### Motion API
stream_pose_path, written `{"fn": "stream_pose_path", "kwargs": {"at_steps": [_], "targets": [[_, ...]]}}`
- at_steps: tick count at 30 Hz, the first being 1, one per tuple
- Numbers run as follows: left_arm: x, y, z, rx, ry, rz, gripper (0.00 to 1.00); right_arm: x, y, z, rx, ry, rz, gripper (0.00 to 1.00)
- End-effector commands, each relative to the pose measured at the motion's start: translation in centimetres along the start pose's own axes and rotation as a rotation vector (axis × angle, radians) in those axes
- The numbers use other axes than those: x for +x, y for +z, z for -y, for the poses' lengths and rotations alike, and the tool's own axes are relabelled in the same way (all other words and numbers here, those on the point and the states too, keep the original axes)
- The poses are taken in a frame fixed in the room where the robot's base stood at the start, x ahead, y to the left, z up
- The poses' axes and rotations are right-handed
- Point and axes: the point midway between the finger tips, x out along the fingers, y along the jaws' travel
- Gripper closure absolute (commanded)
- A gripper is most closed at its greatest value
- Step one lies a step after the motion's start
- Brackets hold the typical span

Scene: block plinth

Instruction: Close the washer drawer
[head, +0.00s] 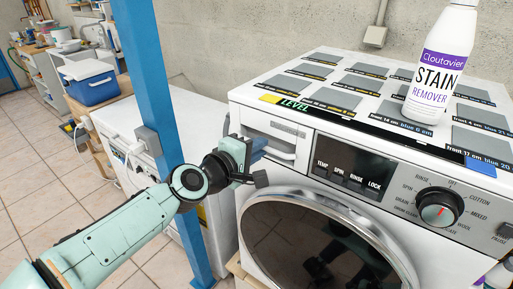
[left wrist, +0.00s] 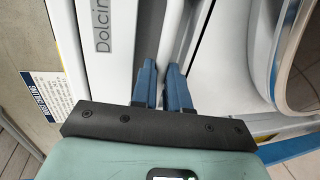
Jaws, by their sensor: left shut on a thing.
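The washer (head: 330,180) is white and stands in the middle and right of the head view. Its drawer (head: 290,131) is at the upper left of the front, with a recessed handle. In the left wrist view the drawer front (left wrist: 122,18) carries dark lettering. My left gripper (head: 262,152) reaches it from the left. Its two blue fingers (left wrist: 163,82) point at the handle and are shut on it, close together. The fingers partly hide the handle, and how far the drawer stands out is hard to tell. My right gripper is not in view.
A blue post (head: 152,80) stands just left of the washer, close behind my left arm. A stain remover bottle (head: 440,65) stands on the washer top. The round door (head: 325,245) is below the drawer. A blue cooler (head: 90,82) sits farther back left.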

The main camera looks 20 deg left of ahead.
Motion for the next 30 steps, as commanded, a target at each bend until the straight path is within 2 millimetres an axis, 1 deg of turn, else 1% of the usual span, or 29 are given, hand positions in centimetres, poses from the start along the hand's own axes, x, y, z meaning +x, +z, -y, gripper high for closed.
{"fn": "stream_pose_path", "kwargs": {"at_steps": [5,6,15,19,23,30], "targets": [[0.0,0.0,-0.3,0.000,0.006,-0.001,1.00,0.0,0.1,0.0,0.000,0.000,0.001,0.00],[0.0,0.0,-0.3,0.000,0.006,-0.001,0.76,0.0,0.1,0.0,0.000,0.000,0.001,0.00],[-0.1,0.0,-0.2,0.000,0.004,-0.001,0.75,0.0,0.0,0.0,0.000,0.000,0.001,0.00],[-0.8,0.0,-0.1,0.002,0.005,-0.001,0.75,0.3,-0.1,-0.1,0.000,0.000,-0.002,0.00],[-2.9,0.0,-0.1,0.002,0.008,-0.003,0.75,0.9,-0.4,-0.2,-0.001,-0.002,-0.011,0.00],[-8.5,0.0,-0.2,0.001,0.009,-0.003,0.75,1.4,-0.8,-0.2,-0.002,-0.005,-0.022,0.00]]}}
